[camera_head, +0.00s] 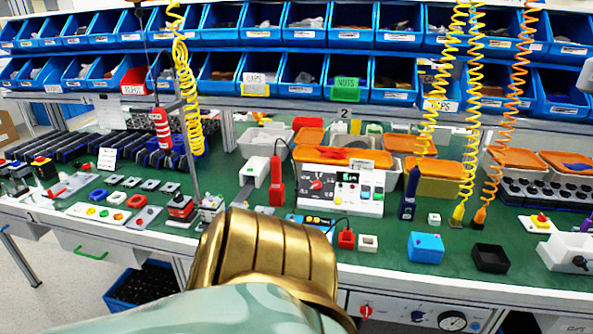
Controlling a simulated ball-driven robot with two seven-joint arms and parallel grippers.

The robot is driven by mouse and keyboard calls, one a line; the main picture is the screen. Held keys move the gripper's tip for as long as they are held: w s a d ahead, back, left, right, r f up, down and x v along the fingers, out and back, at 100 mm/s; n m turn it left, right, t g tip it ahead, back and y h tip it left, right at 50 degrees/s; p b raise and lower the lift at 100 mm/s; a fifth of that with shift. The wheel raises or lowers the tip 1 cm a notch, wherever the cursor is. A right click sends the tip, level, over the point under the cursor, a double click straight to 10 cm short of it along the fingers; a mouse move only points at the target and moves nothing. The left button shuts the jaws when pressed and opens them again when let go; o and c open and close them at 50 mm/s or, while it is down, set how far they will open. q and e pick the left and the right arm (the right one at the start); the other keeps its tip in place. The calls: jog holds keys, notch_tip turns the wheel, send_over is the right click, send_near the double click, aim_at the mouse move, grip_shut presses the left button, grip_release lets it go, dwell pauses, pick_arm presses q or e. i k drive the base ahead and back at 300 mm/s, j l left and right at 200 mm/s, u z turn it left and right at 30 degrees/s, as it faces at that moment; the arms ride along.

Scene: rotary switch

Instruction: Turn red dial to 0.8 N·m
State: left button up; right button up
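A white control box (340,205) stands on the green bench near the middle. It carries a red dial (316,184) with a printed scale around it, a small lit display (348,178) and several coloured buttons. The dial's exact setting and the digits are too small to read. Neither gripper shows.
A red handheld tool (277,181) stands left of the box, and a dark blue one (409,194) right of it. A blue block (426,247) and a black tray (491,258) sit front right. Coiled yellow and orange cables hang down. Blue bins line the back.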

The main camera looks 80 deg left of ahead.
aim_at(316, 184)
jog(key=u, duration=2.35)
jog(key=i+l+u, duration=0.1)
jog(key=l, duration=0.2)
